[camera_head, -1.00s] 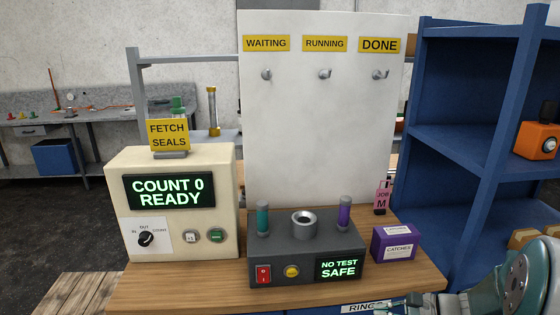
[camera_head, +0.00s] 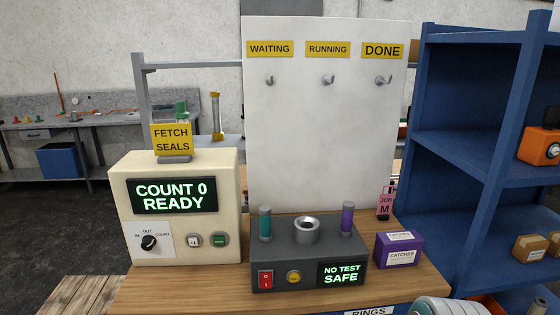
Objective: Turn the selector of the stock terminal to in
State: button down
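The stock terminal is a cream box (camera_head: 225,178) at the left of the wooden bench, with a screen (camera_head: 173,195) reading COUNT 0 READY. Its selector is a black round knob (camera_head: 149,242) on a white plate at the lower left of the front face. The plate is marked IN at left, OUT at top and COUNT at right. The knob's pointer is too small to read surely. Nothing touches the knob. My gripper is not in view; part of my arm shows at the bottom right edge.
A dark grey tester (camera_head: 256,258) reading NO TEST SAFE stands right of the terminal. A purple CATCHES box (camera_head: 400,252) and a pink job tag (camera_head: 385,205) are farther right. A white hook board (camera_head: 330,140) stands behind and blue shelving (camera_head: 470,140) at right. The space before the terminal looks clear.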

aim_at(149, 242)
jog(key=u, duration=1.35)
jog(key=i+z, duration=0.35)
jog(key=z, duration=0.15)
